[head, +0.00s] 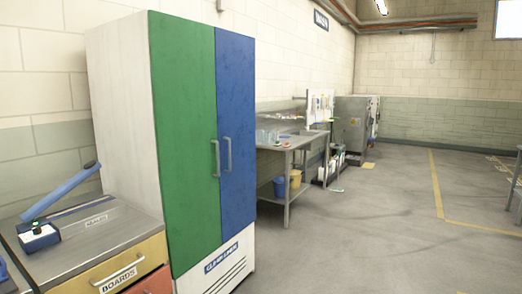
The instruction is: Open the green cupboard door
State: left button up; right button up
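The cupboard is a tall white cabinet (118,110) on the left, with two doors side by side. The green door (182,140) is the left one and looks shut. Its silver vertical handle (216,158) is near its right edge. The blue door (237,95) is the right one, also shut, with its handle (228,154) near its left edge. The two handles are close together. Neither of my grippers shows in the head view.
A drawer unit (110,245) with a blue-handled tool (50,205) on top stands left of the cupboard, close to the green door's side. A metal table (290,145) stands beyond the cupboard. The grey floor (365,230) to the right is clear.

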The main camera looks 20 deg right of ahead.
aim_at(182, 50)
jog(key=z, duration=0.25)
jog(key=i+l, duration=0.25)
jog(key=i, duration=0.15)
jog(key=i+l, duration=0.3)
jog(key=i+z, duration=0.05)
